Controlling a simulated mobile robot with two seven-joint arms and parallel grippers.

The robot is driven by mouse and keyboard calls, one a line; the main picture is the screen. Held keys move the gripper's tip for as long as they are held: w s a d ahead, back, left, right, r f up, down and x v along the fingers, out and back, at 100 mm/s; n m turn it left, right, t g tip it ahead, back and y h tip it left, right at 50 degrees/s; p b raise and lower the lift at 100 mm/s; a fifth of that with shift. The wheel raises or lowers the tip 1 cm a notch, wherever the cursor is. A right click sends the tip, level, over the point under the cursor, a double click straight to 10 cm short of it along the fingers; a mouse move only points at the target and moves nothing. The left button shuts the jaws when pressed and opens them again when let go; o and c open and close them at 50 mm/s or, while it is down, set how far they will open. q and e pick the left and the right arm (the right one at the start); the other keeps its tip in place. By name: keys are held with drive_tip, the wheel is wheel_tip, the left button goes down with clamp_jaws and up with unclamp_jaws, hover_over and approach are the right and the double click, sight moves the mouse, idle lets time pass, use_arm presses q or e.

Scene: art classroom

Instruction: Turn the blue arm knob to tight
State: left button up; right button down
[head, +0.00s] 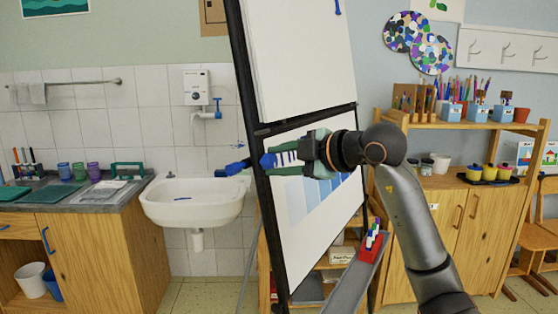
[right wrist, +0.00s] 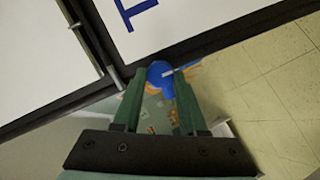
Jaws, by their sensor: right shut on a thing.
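The blue arm knob (head: 267,160) is at the dark side frame of the easel (head: 247,85) in the head view. In the right wrist view the blue knob (right wrist: 159,73) shows between the fingertips, with a small pale mark on it. My right gripper (head: 273,160) reaches in from the right across the easel, its green fingers shut on the knob; it also shows in the right wrist view (right wrist: 160,80). The fingers hide part of the knob. Another blue piece (head: 237,167) sticks out left of the frame. My left gripper is out of view.
A white sink (head: 193,205) stands left behind the easel. A wooden cabinet (head: 100,245) is further left. A red holder with markers (head: 371,247) sits low at the easel's right. Wooden shelves with pencils and pots (head: 470,125) stand at the right.

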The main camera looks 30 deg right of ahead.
drive_tip(key=shift+c, duration=2.2)
unclamp_jaws()
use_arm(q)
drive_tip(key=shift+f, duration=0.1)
use_arm(e)
drive_tip(key=shift+s+d+r, duration=0.1)
drive_tip(key=shift+s, duration=0.2)
use_arm(q)
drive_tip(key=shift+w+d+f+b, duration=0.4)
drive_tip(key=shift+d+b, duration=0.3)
drive_tip(key=shift+b, duration=0.35)
use_arm(e)
drive_tip(key=v, duration=1.1)
drive_tip(key=shift+s, duration=0.35)
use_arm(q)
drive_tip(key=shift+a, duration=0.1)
